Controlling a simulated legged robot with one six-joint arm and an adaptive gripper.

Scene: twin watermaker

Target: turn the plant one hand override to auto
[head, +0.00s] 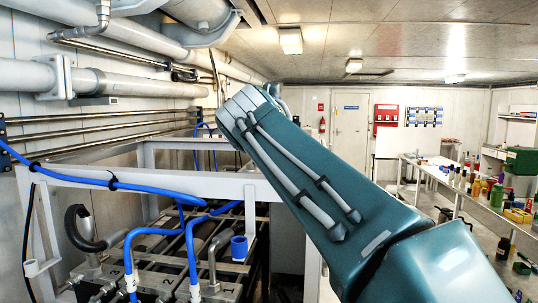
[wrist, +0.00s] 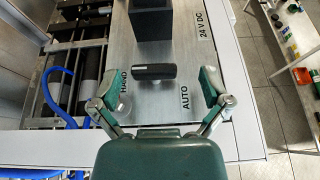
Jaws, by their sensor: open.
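In the wrist view a black bar handle (wrist: 154,71) lies nearly crosswise on a grey metal panel (wrist: 160,110). The label HAND (wrist: 124,79) is by its left end, partly behind a finger. The label AUTO (wrist: 185,98) is below and right of it. My gripper (wrist: 167,83) is open, its two green fingers spread on either side of the handle. The handle's left end is close to the left finger; a wider gap shows at the right. Contact cannot be told. In the head view my arm hides the gripper and the handle.
A dark box (wrist: 150,20) stands on the panel beyond the handle, beside the label 24 V DC (wrist: 204,25). Blue hoses (head: 190,250) and a white frame (head: 120,185) are at the left. A bench with bottles (head: 480,190) stands at the right.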

